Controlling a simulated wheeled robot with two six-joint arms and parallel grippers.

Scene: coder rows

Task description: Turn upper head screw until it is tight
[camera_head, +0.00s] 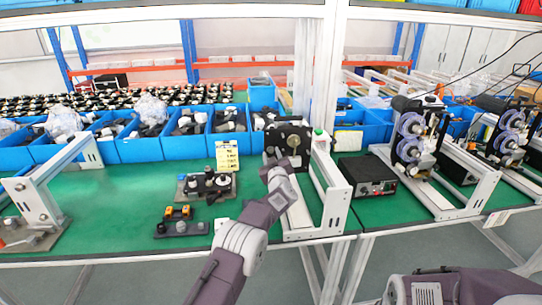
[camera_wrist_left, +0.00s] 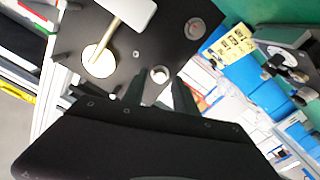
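A black plate-like head unit (camera_head: 287,136) stands on the white frame at the middle of the bench. My left gripper (camera_head: 280,165) is close in front of it, and the plate's lower part is hidden behind my wrist. In the left wrist view, the black plate (camera_wrist_left: 120,60) fills the upper middle and carries several round pale fittings. One small round fitting (camera_wrist_left: 160,75) lies just beyond my two dark fingertips, which stand apart with a gap between them. Another round fitting (camera_wrist_left: 196,28) sits higher up. I cannot tell which is the upper head screw, or whether the fingers touch anything.
A black control box (camera_head: 368,176) stands right of the frame. Black fixtures (camera_head: 207,185) and a yellow card (camera_head: 227,155) are to the left. Blue bins (camera_head: 140,149) line the back. A roller unit (camera_head: 412,140) is at right. Green mat (camera_head: 120,195) is clear on the left.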

